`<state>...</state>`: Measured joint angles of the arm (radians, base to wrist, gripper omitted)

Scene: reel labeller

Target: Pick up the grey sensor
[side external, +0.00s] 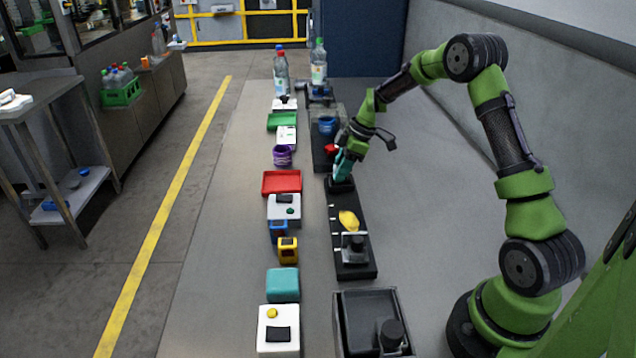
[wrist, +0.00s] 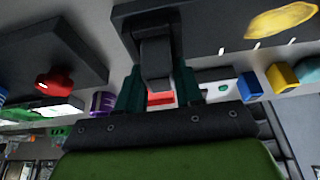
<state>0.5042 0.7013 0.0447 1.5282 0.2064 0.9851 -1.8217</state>
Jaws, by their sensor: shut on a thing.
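The grey sensor (wrist: 155,52) shows in the wrist view as a dark grey block with a wider dark part beyond it. It sits between the two teal fingers of my gripper (wrist: 156,78), which are shut on it. In the side view my gripper (side external: 343,168) points down over a dark piece (side external: 340,186), just behind the black rack. The fingers hide part of the sensor, and I cannot tell whether it still touches the surface.
A black rack (side external: 365,271) holds a yellow piece (side external: 348,220) and a grey-and-black device (side external: 355,247). A dark bin (side external: 368,302) stands in front. A red tray (side external: 281,182), a teal block (side external: 283,284) and white boxes line the left. Bottles (side external: 319,65) stand at the back.

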